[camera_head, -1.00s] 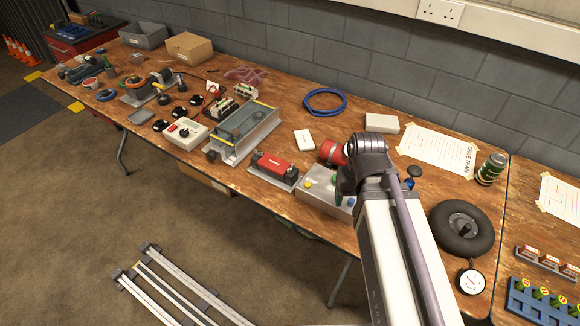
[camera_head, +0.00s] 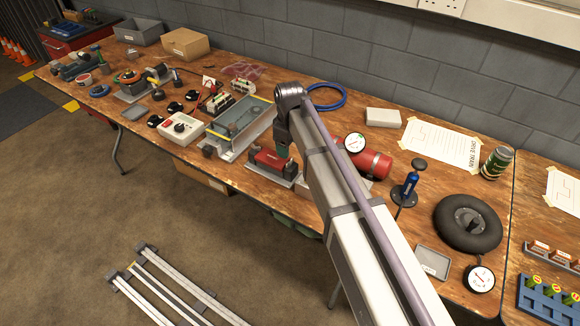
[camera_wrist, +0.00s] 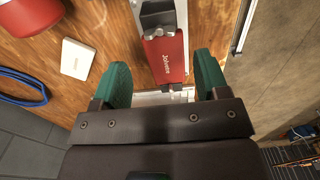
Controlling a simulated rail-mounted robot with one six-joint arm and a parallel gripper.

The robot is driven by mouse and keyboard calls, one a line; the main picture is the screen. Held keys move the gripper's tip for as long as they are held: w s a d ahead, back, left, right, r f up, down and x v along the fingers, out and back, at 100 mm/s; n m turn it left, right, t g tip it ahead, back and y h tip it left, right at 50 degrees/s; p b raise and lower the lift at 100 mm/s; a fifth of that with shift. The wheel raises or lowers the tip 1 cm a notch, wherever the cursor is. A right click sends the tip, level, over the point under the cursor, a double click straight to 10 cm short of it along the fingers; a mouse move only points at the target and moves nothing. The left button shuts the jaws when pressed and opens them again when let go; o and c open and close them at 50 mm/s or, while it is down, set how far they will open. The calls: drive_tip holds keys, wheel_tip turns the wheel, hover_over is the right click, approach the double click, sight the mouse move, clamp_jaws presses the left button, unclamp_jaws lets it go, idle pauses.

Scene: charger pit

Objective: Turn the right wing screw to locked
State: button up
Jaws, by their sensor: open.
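My gripper (camera_wrist: 163,78) is open and empty, its two green fingers spread with a gap between them in the wrist view. A red block with white lettering (camera_wrist: 166,60) lies in a grey holder beyond and between the fingers, apart from both. Small grey pieces show at its lower end. I cannot tell whether one of them is a wing screw. In the head view the red block (camera_head: 268,160) sits near the bench's front edge, partly hidden by my arm. My gripper (camera_head: 283,152) is mostly hidden beside it.
A grey metal box with yellow edging (camera_head: 240,120) stands left of the red block. A white control box (camera_head: 180,128) is further left. A red cylinder (camera_head: 372,163) and a blue pump (camera_head: 408,185) stand to the right.

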sight(290, 161)
wheel_tip(290, 161, down, 7)
drive_tip(key=b, duration=0.5)
drive_tip(key=shift+r, duration=0.3)
drive_tip(key=c, duration=0.9)
